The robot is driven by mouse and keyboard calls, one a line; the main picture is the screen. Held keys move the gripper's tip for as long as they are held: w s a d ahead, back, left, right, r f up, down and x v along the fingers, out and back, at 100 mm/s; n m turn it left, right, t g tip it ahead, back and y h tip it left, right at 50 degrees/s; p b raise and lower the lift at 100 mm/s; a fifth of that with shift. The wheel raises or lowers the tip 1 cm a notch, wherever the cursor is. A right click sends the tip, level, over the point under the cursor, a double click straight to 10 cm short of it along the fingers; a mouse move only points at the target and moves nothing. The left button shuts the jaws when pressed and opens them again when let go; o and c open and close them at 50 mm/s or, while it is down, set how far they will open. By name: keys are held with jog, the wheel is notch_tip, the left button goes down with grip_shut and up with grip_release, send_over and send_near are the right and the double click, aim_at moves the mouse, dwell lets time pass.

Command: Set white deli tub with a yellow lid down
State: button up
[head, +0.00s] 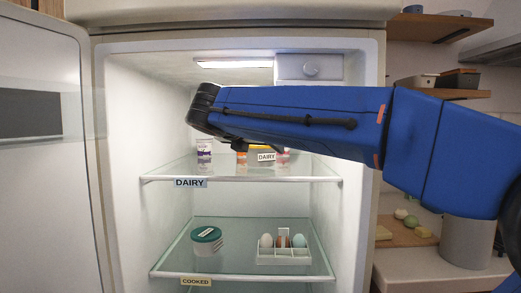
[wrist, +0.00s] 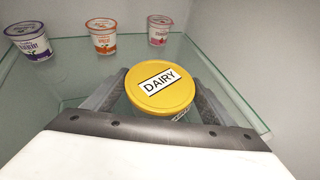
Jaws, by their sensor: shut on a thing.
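The deli tub with a yellow lid (wrist: 152,101) sits between the two fingers of my gripper (wrist: 162,92) in the wrist view. The lid carries a DAIRY label, and the tub's wall is mostly hidden under it. In the head view the tub's DAIRY label (head: 267,157) shows below my blue arm, over the upper shelf. The fingers are mostly hidden there. The upper glass shelf (head: 240,177) has a DAIRY tag on its front edge. I cannot tell whether the tub's base touches the glass.
On the upper shelf stand a purple-marked cup (wrist: 27,40), an orange-marked cup (wrist: 103,36) and a pink-marked cup (wrist: 159,30). The lower shelf, tagged COOKED, holds a green-lidded tub (head: 207,245) and an egg tray (head: 284,256). The fridge door (head: 45,190) stands open at left.

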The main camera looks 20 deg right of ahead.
jog(key=shift+f, duration=0.25)
jog(key=shift+f, duration=0.15)
jog(key=o, duration=1.4)
jog(key=shift+r, duration=0.2)
jog(key=v, duration=1.2)
jog(key=shift+s+d, duration=0.1)
